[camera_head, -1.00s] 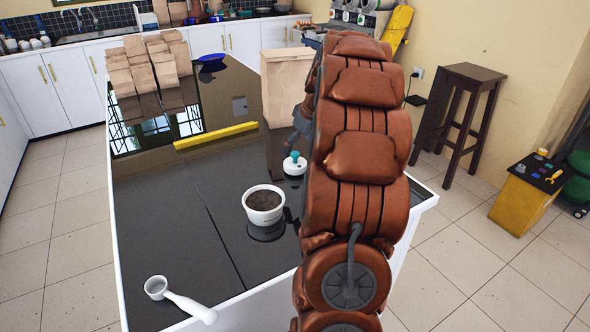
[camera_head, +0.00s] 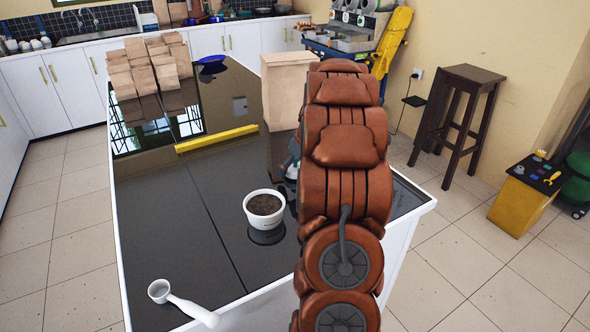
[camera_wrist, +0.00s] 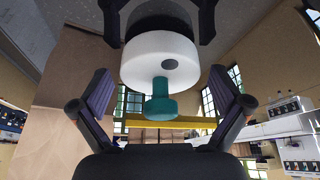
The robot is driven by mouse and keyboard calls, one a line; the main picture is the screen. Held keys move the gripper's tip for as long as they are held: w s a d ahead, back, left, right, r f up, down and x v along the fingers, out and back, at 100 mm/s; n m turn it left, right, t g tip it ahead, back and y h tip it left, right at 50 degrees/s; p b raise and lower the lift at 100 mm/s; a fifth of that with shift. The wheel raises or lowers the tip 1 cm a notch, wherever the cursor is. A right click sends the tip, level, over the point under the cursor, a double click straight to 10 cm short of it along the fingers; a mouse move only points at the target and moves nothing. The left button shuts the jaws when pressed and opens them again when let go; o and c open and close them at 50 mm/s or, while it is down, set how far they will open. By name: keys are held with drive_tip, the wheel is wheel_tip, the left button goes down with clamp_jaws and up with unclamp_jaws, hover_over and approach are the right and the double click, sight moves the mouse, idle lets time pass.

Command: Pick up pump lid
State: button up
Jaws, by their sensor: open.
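The pump lid is a white round disc with a teal knob. In the wrist view the lid (camera_wrist: 150,58) fills the upper middle, with its knob (camera_wrist: 160,104) pointing down toward the gripper's base. My gripper (camera_wrist: 162,74) is open, with one dark finger on each side of the knob and visible gaps to it. In the head view the lid (camera_head: 292,168) is on the black glossy table, mostly hidden behind my arm. My gripper is hidden there too.
A white bowl of dark grounds (camera_head: 264,209) stands left of the lid. A white scoop (camera_head: 182,303) lies at the table's near edge. The table's left part is clear.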

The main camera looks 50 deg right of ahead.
drive_tip(key=c, duration=1.2)
drive_tip(key=shift+c, duration=0.2)
drive_tip(key=shift+r, duration=0.15)
drive_tip(key=shift+r+b, duration=0.9)
drive_tip(key=shift+r, duration=4.7)
